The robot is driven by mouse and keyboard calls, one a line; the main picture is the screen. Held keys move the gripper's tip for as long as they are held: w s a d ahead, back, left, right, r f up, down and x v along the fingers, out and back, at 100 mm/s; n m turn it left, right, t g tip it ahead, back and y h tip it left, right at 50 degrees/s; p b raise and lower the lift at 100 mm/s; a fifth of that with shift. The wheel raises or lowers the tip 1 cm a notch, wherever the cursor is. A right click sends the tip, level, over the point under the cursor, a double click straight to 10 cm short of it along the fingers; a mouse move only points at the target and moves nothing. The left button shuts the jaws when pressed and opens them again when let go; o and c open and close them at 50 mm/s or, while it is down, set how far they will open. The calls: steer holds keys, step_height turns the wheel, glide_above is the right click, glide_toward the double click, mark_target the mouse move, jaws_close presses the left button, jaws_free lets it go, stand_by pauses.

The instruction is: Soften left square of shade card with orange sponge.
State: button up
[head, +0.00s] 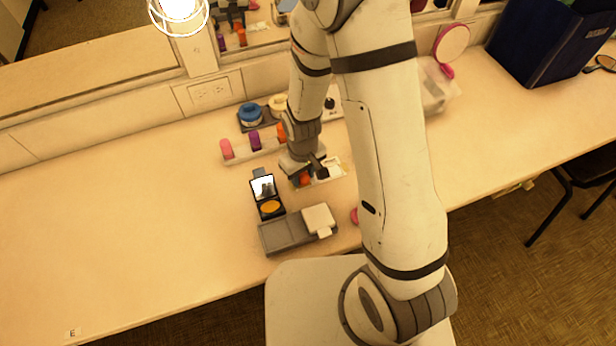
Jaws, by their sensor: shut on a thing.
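My gripper (304,171) points down over the left part of the pale shade card (334,167). It is shut on a small orange piece, which I take for the orange sponge (305,179), showing just below the fingers. The sponge is at the card's left end; I cannot tell whether it touches the surface. My gripper and the sponge hide the left square. The card's right part shows whitish, with a small yellowish patch.
A rack (240,155) behind holds pink, purple and orange upright items. An open mirrored compact (264,187) and a grey tray (285,235) with a cream block (318,219) stand in front. A blue round container (250,113) is at the back. The table's left is clear.

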steer(key=shift+w+a, duration=0.15)
steer(key=shift+w, duration=0.55)
steer(key=shift+s+d+b, duration=0.25)
steer(key=shift+s+b, duration=0.1)
steer(key=shift+s, duration=0.6)
steer(key=shift+s+d+b, duration=0.25)
steer(key=shift+s+b, duration=0.05)
steer(key=shift+s, duration=0.65)
step_height(320, 180, up, 7)
steer(key=p, duration=0.5)
